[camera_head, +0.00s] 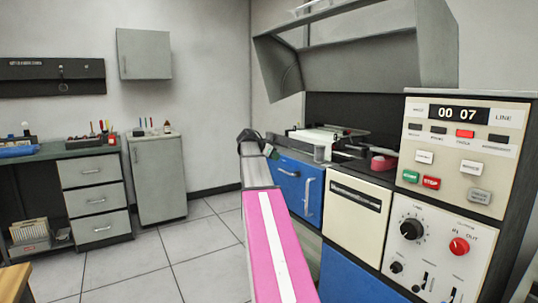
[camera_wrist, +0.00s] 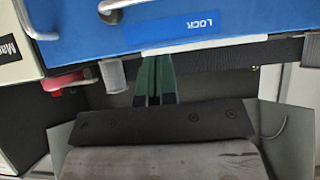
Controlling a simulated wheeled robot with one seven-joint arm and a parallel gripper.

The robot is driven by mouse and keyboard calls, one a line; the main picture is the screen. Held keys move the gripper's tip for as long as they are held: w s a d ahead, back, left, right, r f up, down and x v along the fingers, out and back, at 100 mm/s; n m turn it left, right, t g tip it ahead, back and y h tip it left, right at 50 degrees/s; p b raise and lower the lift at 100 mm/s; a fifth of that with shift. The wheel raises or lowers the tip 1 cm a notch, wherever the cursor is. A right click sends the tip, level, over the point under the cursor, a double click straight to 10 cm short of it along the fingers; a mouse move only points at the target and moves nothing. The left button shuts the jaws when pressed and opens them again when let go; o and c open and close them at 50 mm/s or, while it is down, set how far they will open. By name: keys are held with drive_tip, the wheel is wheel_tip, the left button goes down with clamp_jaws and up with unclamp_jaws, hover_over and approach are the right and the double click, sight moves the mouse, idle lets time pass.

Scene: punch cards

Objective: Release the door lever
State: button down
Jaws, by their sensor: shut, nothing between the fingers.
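A blue door panel (camera_head: 298,186) sits low in the machine's front, right of my arm. It carries a short horizontal metal lever (camera_head: 288,172) and an upright metal handle (camera_head: 309,197). In the wrist view the blue panel (camera_wrist: 235,12) runs along the top, with an upside-down LOCK label (camera_wrist: 187,27). Curved metal hardware shows at its upper left (camera_wrist: 112,10), partly cut off by the frame. My gripper's green fingers (camera_wrist: 157,65) are shut and empty, pointing at the panel's edge by the label, apart from the metal hardware. In the head view my gripper (camera_head: 268,151) is small and mostly hidden.
A control panel (camera_head: 462,150) with a counter, buttons and knobs stands at the right. A cream slotted unit (camera_head: 355,212) adjoins the blue door. A grey hood (camera_head: 350,60) hangs above.

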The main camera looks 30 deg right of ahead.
drive_tip(key=d+f, duration=0.3)
drive_tip(key=f, duration=0.2)
drive_tip(key=shift+d+f, duration=0.25)
drive_tip(key=shift+f, duration=0.1)
drive_tip(key=shift+w+d, duration=0.1)
drive_tip(key=shift+w, duration=0.05)
